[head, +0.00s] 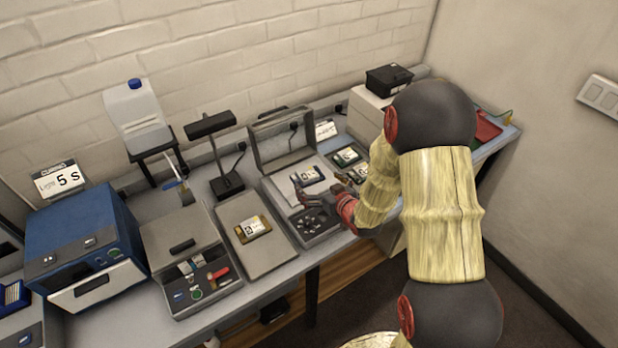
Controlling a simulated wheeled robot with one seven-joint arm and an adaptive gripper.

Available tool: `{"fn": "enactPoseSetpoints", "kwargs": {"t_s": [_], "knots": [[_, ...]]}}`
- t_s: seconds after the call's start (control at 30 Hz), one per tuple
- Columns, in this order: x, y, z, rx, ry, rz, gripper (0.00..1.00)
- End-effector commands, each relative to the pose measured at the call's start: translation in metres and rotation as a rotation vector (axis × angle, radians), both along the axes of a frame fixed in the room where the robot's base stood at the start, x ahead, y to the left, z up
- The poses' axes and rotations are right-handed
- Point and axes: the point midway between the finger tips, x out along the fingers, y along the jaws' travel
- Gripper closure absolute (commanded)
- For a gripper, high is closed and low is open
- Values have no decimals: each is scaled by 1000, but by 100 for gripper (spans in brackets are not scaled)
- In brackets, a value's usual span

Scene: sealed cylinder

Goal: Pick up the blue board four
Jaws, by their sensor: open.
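A small board with blue edges and a white label (310,174) lies on the light surface of an open grey case (276,186). Its number is too small to read for certain. My gripper (322,188) is open, with its fingers spread just in front of this board. I cannot tell whether a finger touches it. A green board with a white label (346,156) lies to the right, beyond the gripper. A yellowish board with a white label (252,229) lies on a flat grey plate (264,262) to the left.
The case's raised lid (283,138) stands behind the blue-edged board. Small dark parts fill a tray (311,220) at its front. A dark lamp-like stand (226,184), a grey device (186,246) and a blue oven-like box (84,238) crowd the bench to the left.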

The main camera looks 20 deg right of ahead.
Motion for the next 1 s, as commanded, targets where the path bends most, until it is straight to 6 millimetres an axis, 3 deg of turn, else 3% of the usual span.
{"fn": "enactPoseSetpoints", "kwargs": {"t_s": [0.5, 0.83, 1.0], "knots": [[53, 11, -20, 0, 2, 0, 0], [57, 12, -21, -1, 2, -1, 1], [57, 12, -21, -1, 2, -1, 10]]}}
